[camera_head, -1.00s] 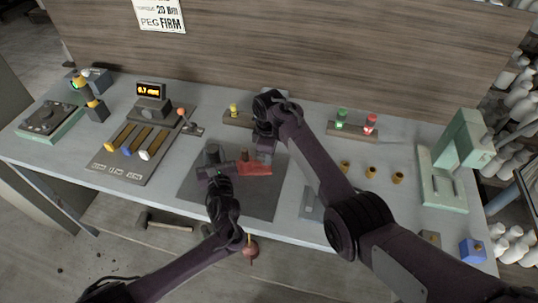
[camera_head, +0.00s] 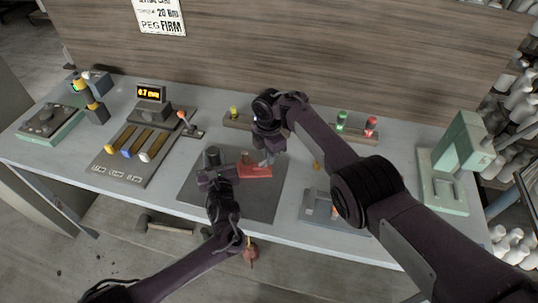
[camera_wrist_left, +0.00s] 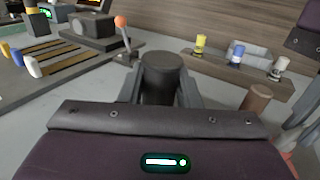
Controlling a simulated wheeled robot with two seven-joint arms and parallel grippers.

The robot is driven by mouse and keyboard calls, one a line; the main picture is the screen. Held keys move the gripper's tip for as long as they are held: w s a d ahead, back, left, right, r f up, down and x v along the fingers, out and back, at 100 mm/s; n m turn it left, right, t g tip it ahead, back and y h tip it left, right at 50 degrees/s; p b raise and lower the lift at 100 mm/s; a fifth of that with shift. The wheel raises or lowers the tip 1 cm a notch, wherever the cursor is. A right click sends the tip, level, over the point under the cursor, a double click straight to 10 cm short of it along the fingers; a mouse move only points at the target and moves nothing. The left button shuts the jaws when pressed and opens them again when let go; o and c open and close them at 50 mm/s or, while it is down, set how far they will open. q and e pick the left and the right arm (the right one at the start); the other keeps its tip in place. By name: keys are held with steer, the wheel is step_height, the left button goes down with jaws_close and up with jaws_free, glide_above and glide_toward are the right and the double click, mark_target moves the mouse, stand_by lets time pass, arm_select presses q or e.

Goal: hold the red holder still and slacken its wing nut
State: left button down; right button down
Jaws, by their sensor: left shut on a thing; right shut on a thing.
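The red holder (camera_head: 256,172) lies on the dark mat (camera_head: 262,205) in the head view, with a brown upright post (camera_head: 246,158) on it. The post also shows in the left wrist view (camera_wrist_left: 258,97). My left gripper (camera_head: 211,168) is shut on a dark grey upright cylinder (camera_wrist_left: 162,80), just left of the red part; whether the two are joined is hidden. My right gripper (camera_head: 265,158) is shut, pointing down at the right part of the holder. What it grips is too small and covered to make out; I cannot pick out the wing nut.
A display unit (camera_head: 151,93) and a slotted board (camera_head: 130,155) stand to the left. Peg racks (camera_head: 354,131) stand at the back. A grey tool (camera_head: 318,207) lies right of the mat, beneath my right arm. A pale green press (camera_head: 446,170) stands far right.

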steer(key=shift+n, duration=0.5)
steer(key=c, duration=1.5)
jaws_free()
steer(key=shift+c, duration=0.2)
step_height(320, 180, up, 12)
arm_select(q)
steer(key=c, duration=1)
jaws_free()
